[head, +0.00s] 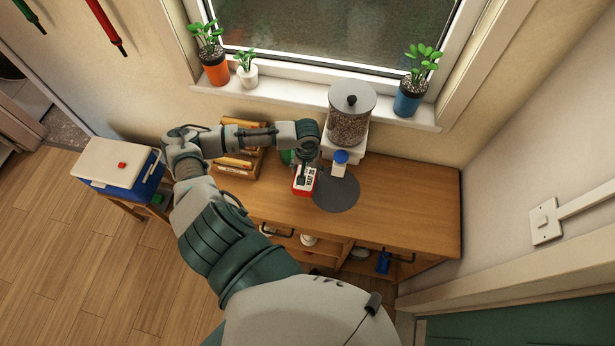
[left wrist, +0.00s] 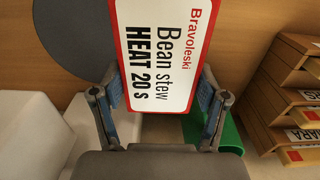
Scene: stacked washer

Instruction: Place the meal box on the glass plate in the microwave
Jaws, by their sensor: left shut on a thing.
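The meal box (head: 304,180) is a red box with a white label, over the wooden counter in the head view. In the left wrist view the meal box (left wrist: 163,50) shows its label "Bravoleski Bean stew HEAT 20 s". My left gripper (head: 304,168) is shut on it; in the left wrist view the fingers (left wrist: 160,100) press on its two sides. I cannot tell whether the box touches the counter. The microwave and its glass plate are not in view. My right gripper is not in view.
A dark round mat (head: 336,194) lies right of the box. A wooden rack (head: 238,160) and a green object (left wrist: 224,130) are close by. The counter's right part (head: 415,195) is clear.

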